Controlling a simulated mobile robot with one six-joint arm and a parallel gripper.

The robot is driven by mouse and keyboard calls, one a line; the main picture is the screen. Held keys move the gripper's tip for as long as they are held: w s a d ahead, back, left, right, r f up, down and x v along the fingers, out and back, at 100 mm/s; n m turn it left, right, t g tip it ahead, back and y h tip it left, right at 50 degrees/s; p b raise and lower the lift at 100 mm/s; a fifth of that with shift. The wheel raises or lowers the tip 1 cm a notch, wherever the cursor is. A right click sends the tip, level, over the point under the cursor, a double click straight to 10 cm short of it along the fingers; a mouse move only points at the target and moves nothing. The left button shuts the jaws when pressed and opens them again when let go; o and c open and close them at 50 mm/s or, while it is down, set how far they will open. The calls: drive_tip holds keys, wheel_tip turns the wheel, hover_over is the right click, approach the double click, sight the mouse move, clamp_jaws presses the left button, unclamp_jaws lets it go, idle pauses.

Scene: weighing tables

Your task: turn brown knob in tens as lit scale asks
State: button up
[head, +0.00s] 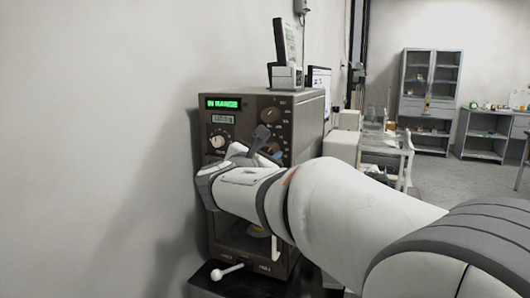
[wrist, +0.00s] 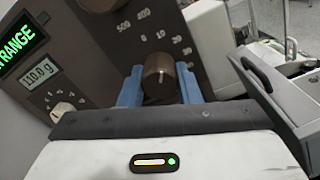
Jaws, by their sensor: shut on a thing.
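The scale (head: 308,140) is a tall brown cabinet with knobs on its front. Its green display (head: 222,103) reads IN RANGE. In the wrist view a small grey readout (wrist: 53,88) appears to show 110.0 g. The brown knob (wrist: 158,72) has a pale pointer line facing up, near the mark 10. My gripper (wrist: 159,88) has a blue finger on each side of this knob and is shut on it. In the head view my gripper (head: 271,153) is at the panel, and the arm hides much of the lower front.
Another brown knob (head: 270,115) sits higher on the panel, and a white knob (head: 218,141) is at left. A white ball-ended lever (head: 217,274) sticks out below. A grey trolley (head: 385,150) stands to the right. Open floor lies beyond.

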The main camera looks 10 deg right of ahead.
drive_tip(key=shift+n, duration=0.6)
drive_tip(key=o, duration=1)
drive_tip(key=v, duration=0.7)
drive_tip(key=shift+s+a, duration=0.2)
drive_tip(key=shift+s, duration=0.05)
idle(0.5)
